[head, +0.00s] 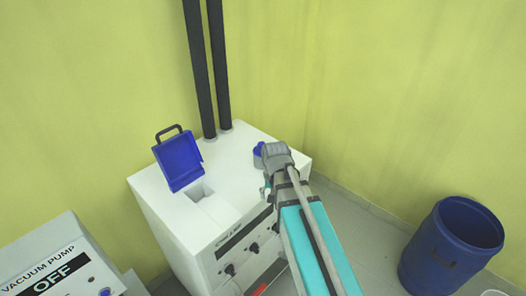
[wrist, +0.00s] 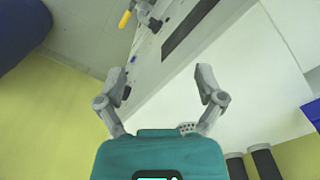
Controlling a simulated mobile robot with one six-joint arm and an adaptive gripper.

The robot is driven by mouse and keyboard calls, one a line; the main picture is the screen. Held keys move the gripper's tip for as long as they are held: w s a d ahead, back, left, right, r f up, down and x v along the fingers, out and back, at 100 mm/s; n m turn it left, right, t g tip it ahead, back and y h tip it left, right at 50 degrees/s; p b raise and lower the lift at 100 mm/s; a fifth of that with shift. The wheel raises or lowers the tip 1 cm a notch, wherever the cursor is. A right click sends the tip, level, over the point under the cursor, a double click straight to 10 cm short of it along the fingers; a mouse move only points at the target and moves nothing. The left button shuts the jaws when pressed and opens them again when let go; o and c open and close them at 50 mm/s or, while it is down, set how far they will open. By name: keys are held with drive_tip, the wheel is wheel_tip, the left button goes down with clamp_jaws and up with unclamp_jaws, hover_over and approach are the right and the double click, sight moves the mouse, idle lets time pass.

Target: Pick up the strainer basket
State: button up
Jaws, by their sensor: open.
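I cannot make out the strainer basket for certain in either view. In the wrist view, a small pale dotted piece (wrist: 187,127) shows beside the base of the right finger; I cannot tell whether it is the basket. My gripper (wrist: 163,80) is open with nothing between its fingertips. The white chiller cabinet (head: 160,215) has a square opening (head: 201,192) in its top, with a blue hinged lid (head: 180,160) standing open behind it. My arm's end is over the cabinet's right side and mostly hides the gripper in the head view.
A blue cap (head: 258,153) on the cabinet top is partly hidden by my arm. Two black pipes (head: 207,70) rise at the back. A vacuum pump (head: 55,262) reading OFF stands at left, a blue barrel (head: 450,245) at right. A yellow-handled valve (wrist: 125,19) juts from the cabinet.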

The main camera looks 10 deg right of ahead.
sight(261, 143)
drive_tip(key=w+r+m+p, duration=1)
drive_tip(key=w+r+p, duration=0.6)
drive_tip(key=w, duration=0.7)
wheel_tip(261, 143, up, 2)
drive_tip(key=shift+r+p, duration=0.15)
drive_tip(key=shift+p, duration=0.25)
wheel_tip(261, 143, down, 9)
drive_tip(key=b, duration=0.8)
drive_tip(key=shift+r+b, duration=0.2)
drive_tip(key=shift+b, duration=0.15)
drive_tip(key=shift+f, duration=0.1)
drive_tip(key=shift+s+f+b, duration=0.15)
drive_tip(key=shift+f+b, duration=2.35)
drive_tip(key=shift+b, duration=0.1)
clamp_jaws()
